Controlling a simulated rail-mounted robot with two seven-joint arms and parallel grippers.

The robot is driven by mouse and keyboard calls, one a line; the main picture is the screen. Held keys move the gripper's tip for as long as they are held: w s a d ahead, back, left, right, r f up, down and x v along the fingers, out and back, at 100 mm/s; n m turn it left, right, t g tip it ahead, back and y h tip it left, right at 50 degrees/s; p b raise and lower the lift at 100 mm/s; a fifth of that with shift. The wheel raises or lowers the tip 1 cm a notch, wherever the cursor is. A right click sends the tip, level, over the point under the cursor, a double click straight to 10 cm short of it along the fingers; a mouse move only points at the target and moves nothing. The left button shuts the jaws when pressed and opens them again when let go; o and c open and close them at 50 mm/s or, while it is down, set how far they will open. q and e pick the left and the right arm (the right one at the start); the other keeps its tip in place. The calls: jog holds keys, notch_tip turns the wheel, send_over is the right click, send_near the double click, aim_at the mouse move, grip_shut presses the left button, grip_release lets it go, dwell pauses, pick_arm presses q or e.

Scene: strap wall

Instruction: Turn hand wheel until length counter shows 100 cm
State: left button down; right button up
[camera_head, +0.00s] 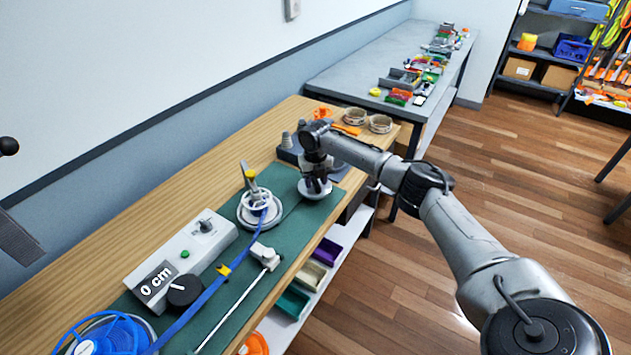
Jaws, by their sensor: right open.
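The length counter (154,281) is a black display reading "0 cm" on a long light grey box on the green mat. A black round knob (185,290) sits at the box's near right corner. A white spoked wheel (257,200) stands on a round base beyond the box; I cannot tell for sure that it is the hand wheel. A blue strap (215,284) runs from the blue spoked reel (108,338) at the bottom left to this wheel. My right gripper (316,186) is open, pointing down near the mat's far end, right of the white wheel and apart from it.
A white rod with a grey block (264,254) lies along the mat's right side. Grey parts (290,146) and two round tins (367,119) stand at the bench's far end. Coloured bins (311,275) sit below the right edge. Bare wood along the wall is clear.

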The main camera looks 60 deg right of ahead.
jog(key=shift+f, duration=0.15)
grip_shut()
dwell(0.4)
